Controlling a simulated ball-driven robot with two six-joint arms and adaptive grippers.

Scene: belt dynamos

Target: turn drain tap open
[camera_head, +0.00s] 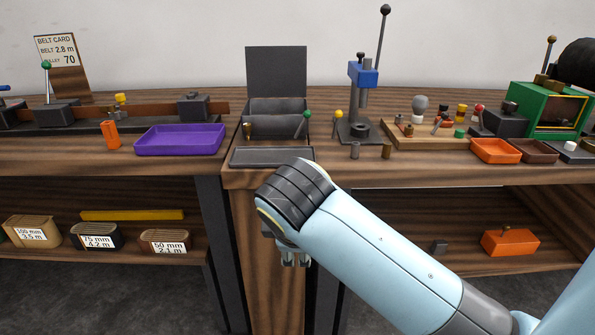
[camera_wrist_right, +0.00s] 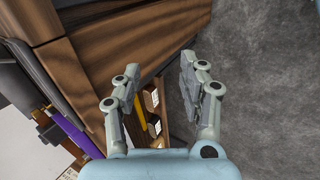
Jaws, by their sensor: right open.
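I cannot tell for sure which part is the drain tap. A small brass fitting (camera_head: 248,130) stands at the left front of a dark grey box unit (camera_head: 277,122) with a raised lid, and it may be the tap. A lever with a green knob (camera_head: 306,115) is at the unit's right side. My right gripper (camera_head: 294,259) hangs in front of the bench, below its top edge and below the unit, partly hidden by my wrist. The right wrist view shows its fingers (camera_wrist_right: 158,80) apart with nothing between them. My left gripper is out of view.
A shallow dark tray (camera_head: 272,156) lies in front of the unit, at the bench edge. A purple tray (camera_head: 180,140) is to the left. A blue-headed press (camera_head: 362,76) stands to the right. Labelled bins (camera_head: 98,242) sit on the lower shelf.

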